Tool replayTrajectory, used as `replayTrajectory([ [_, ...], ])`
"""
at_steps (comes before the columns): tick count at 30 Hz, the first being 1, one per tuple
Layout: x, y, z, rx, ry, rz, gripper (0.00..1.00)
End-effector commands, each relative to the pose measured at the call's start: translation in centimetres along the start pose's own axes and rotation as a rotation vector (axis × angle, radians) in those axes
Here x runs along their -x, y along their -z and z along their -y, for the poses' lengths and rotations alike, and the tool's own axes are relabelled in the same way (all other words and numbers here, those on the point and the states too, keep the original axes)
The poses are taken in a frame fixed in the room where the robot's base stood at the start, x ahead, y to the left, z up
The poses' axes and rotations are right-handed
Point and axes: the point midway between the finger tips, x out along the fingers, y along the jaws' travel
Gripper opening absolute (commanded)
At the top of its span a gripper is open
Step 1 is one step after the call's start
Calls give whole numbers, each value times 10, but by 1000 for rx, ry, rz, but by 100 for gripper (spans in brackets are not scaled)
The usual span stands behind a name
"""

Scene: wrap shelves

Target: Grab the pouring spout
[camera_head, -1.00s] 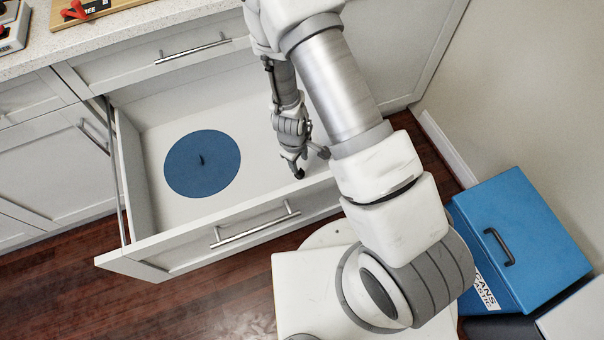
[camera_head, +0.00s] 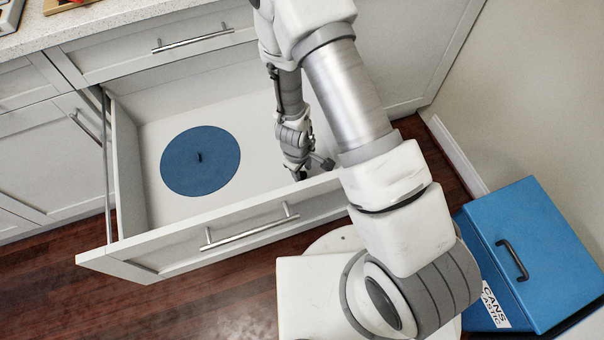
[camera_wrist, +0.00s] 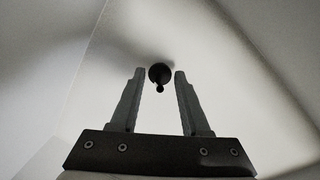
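A small dark piece (camera_wrist: 159,74), round with a narrow end, shows in the wrist view against the pale drawer floor; it looks like the pouring spout. It appears between and just beyond the tips of my gripper (camera_wrist: 160,73). The two fingers are apart, with a gap on both sides of the piece, and I see no contact. In the head view my gripper (camera_head: 312,169) reaches down into the right part of the open drawer, near its front panel. I cannot make out the dark piece there; the gripper or front panel may hide it.
The open drawer (camera_head: 185,243) also holds a flat blue disc (camera_head: 222,165) with a small dark upright piece at its middle. A blue bin (camera_head: 535,245) with a handle stands on the floor at right. The drawer floor around the disc is clear.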

Motion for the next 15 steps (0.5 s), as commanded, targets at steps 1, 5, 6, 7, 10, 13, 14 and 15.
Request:
replayTrajectory([
  [1,0,0,0,0,0,0,39],
  [5,0,0,0,0,0,0,16],
  [6,0,0,0,0,0,0,8],
  [7,0,0,0,0,0,0,3],
  [10,0,0,0,0,0,0,0],
  [13,0,0,0,0,0,0,0],
  [14,0,0,0,0,0,0,0],
  [15,0,0,0,0,0,0,0],
])
